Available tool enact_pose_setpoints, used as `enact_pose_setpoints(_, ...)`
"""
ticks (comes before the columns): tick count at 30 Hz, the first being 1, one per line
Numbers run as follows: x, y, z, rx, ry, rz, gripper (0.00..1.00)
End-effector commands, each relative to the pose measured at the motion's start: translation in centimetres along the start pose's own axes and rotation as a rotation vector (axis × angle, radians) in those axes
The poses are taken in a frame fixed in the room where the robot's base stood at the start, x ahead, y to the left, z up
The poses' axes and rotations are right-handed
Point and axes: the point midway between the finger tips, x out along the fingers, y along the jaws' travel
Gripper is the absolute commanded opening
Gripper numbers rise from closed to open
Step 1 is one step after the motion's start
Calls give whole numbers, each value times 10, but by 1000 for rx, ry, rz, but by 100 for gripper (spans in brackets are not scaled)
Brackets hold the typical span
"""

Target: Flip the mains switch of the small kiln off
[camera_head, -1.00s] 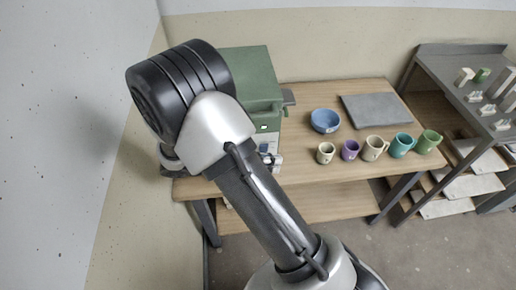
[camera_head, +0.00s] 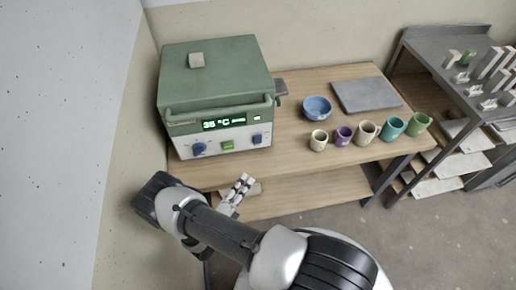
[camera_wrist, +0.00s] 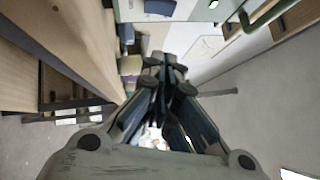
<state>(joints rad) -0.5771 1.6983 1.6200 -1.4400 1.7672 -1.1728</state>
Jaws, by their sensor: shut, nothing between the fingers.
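The small kiln (camera_head: 215,85) is a green-topped box with a pale front panel at the back left of the table. Its display reads 35 °C. Below are a blue knob (camera_head: 199,149) at left, a lit green switch (camera_head: 228,146) in the middle and a blue control (camera_head: 257,139) at right. I cannot tell by label which is the mains switch. My gripper (camera_head: 245,179) is shut and empty, below and in front of the panel, apart from it. In the wrist view my closed fingers (camera_wrist: 166,62) point toward the panel (camera_wrist: 203,11) at the top edge.
The wooden table (camera_head: 290,147) carries a blue bowl (camera_head: 317,108), a grey slab (camera_head: 366,95) and several mugs (camera_head: 343,135) to the right of the kiln. A lower shelf (camera_head: 290,197) lies under it. A grey rack (camera_head: 450,75) stands at right. A wall is close on the left.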

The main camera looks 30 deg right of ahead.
Motion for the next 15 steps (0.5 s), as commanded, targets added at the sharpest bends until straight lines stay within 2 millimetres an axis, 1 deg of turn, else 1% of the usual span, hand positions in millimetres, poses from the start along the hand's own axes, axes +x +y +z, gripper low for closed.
enact_pose_setpoints(10, 2, 0, 0, 1, 1, 0, 0)
enact_pose_setpoints(13, 9, 0, -1, 0, 5, -1, 0)
enact_pose_setpoints(15, 18, 0, -1, 1, 6, -1, 0)
